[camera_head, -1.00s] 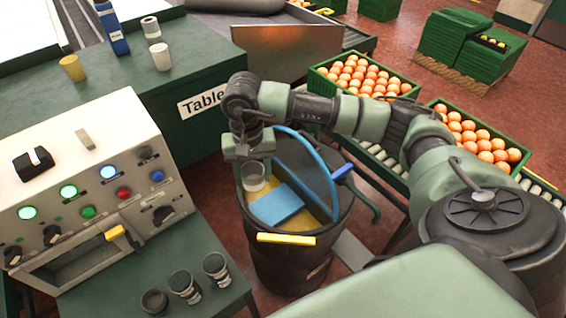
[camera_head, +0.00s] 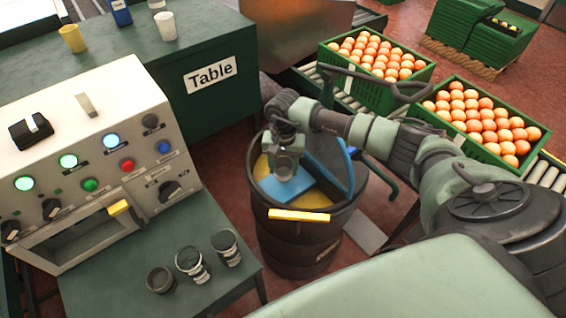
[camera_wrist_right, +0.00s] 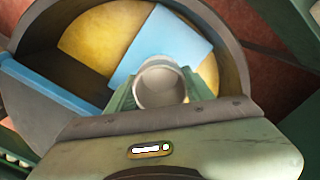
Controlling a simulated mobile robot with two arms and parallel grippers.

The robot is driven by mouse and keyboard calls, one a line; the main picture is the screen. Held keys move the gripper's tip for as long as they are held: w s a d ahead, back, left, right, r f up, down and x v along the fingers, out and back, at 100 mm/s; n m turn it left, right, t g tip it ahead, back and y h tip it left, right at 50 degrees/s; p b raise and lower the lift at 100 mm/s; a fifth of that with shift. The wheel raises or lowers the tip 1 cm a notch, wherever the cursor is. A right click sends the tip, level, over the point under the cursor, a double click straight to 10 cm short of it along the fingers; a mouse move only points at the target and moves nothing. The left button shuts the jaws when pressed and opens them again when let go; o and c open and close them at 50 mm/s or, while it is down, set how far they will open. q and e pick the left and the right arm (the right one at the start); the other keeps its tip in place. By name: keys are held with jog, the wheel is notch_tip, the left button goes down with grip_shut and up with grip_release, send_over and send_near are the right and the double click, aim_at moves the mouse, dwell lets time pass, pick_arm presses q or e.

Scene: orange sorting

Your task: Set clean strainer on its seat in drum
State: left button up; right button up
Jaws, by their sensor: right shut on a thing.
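The dark drum (camera_head: 300,245) stands open in the middle of the head view, with a yellow surface and a flat blue piece (camera_head: 287,188) inside. My right gripper (camera_head: 284,168) reaches down into the drum's mouth from above. In the wrist view its green fingers are shut on a pale grey cup-shaped strainer (camera_wrist_right: 160,84). The strainer's open mouth shows, over the edge of the blue piece (camera_wrist_right: 170,42) and the yellow surface (camera_wrist_right: 95,38). In the head view the gripper largely covers the strainer. I cannot tell whether it touches a seat. My left gripper is not in view.
A blue curved panel (camera_head: 332,168) stands inside the drum, right of my gripper. A yellow bar (camera_head: 299,215) sits at the near rim. Three dark cups, one here (camera_head: 226,246), stand on the bench at left. Orange crates (camera_head: 480,125) lie behind my right arm.

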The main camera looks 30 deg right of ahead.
aim_at(283, 185)
notch_tip(283, 185, down, 5)
jog(key=b, duration=0.2)
jog(key=shift+s+b, duration=0.1)
jog(key=shift+b, duration=0.25)
jog(key=shift+f, duration=0.15)
jog(key=o, duration=1.5)
jog(key=shift+o, duration=0.2)
